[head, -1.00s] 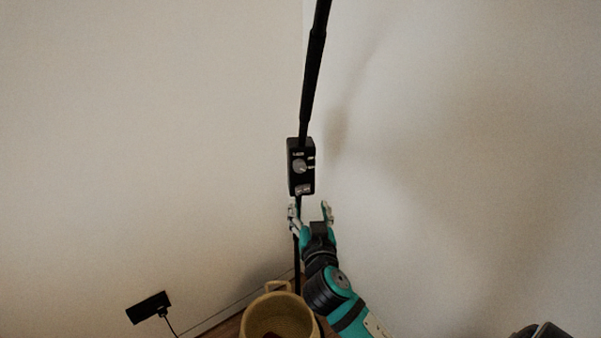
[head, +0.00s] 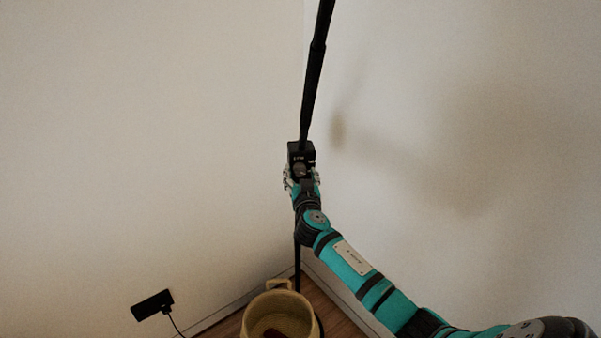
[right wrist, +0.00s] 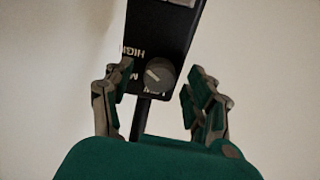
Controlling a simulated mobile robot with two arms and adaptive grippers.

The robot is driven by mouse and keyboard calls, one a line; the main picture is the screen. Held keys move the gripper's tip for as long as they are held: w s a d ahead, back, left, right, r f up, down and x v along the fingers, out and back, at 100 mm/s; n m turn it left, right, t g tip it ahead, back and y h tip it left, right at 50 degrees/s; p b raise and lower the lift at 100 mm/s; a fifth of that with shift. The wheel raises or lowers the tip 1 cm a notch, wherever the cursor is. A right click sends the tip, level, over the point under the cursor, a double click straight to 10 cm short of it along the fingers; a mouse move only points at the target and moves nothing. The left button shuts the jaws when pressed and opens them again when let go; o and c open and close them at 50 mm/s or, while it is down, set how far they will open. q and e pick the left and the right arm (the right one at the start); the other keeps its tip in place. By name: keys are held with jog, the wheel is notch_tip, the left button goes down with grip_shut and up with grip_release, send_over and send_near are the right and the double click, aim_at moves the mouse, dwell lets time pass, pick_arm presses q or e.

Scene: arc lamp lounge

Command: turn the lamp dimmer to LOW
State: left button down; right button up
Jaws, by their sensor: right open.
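The dimmer box (head: 301,150) is a black box on the lamp's dark pole (head: 313,75). It also fills the upper middle of the right wrist view (right wrist: 160,30). Its round grey knob (right wrist: 159,74) has a pale pointer line slanting to the upper left in that view, on the side of the HIGH and M lettering. The lettering below the knob is partly covered. My right gripper (head: 302,179) is open in front of the box's lower part. In the wrist view its fingers (right wrist: 158,100) stand either side of the knob, apart from it. My left gripper is out of view.
A tan mug-shaped basket (head: 281,300) with a handle stands on the wooden floor below, close to the pole. A black wall plate (head: 152,305) with a cord is at lower left. Pale walls meet behind the pole; the space either side is clear.

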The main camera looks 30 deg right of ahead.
jog(key=shift+w, duration=0.2)
jog(key=c, duration=1.1)
jog(key=shift+c, duration=0.2)
